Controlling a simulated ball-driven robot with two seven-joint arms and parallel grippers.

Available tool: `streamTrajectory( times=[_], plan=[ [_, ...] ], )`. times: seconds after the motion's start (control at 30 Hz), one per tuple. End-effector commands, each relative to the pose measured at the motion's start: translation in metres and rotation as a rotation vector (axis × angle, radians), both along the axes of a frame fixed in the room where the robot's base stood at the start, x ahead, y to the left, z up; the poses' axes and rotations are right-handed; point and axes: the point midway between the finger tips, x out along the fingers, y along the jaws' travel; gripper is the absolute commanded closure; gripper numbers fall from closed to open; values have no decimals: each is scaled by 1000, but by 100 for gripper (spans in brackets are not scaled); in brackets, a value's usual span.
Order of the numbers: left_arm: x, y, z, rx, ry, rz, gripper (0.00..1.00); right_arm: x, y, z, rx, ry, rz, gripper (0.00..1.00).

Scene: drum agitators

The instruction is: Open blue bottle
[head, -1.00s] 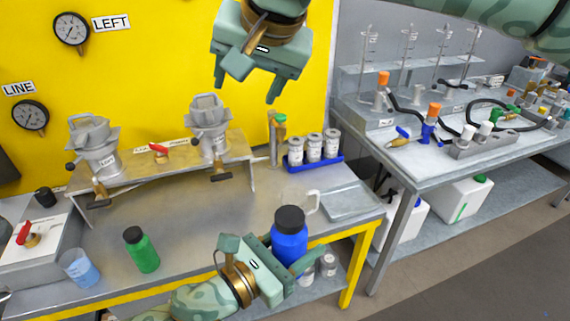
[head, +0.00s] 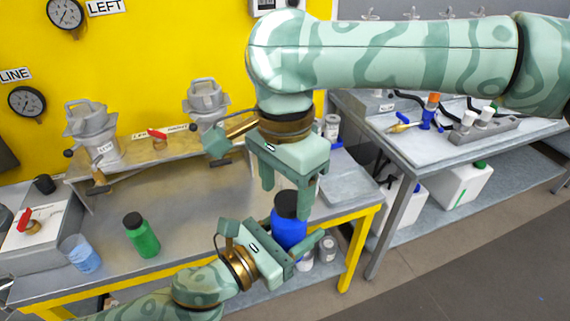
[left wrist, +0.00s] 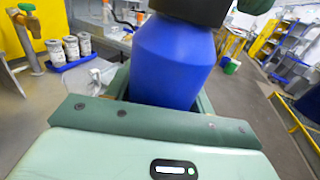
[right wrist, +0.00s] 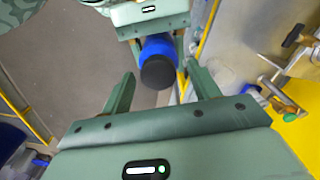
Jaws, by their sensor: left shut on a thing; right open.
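The blue bottle (head: 289,232) with a black cap (head: 286,204) is held upright near the front edge of the bench. My left gripper (head: 298,250) is shut on its body; the bottle also fills the left wrist view (left wrist: 172,65). My right gripper (head: 287,195) points down just above and around the cap, its two fingers spread. In the right wrist view the black cap (right wrist: 158,72) shows ahead between the open fingers (right wrist: 160,95), not gripped. The cap is still on the bottle.
A green bottle (head: 141,236) and a beaker of blue liquid (head: 81,254) stand left on the bench. Two grey agitators (head: 92,131) stand behind on a shelf. A grey tray (head: 347,180) lies right. My right arm hides part of the back bench.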

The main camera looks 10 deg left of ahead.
Motion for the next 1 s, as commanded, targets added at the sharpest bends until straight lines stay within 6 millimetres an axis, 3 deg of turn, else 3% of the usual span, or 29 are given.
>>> streamTrajectory(
  times=[0.37,0.4,0.57,0.83,1.0],
  plan=[
    [0,0,1,-1,-2,0,100,0,0,-11,2,-1,0,39],
    [0,0,1,-1,-2,0,100,0,0,-11,2,-1,0,42],
    [0,0,1,-1,-2,-1,100,0,0,-11,2,-1,0,86],
    [-2,-2,1,-2,-2,-5,100,0,1,-10,5,-2,52,87],
    [-2,-2,1,-2,-3,-8,100,-1,-1,-10,7,-1,446,87]
  ],
)
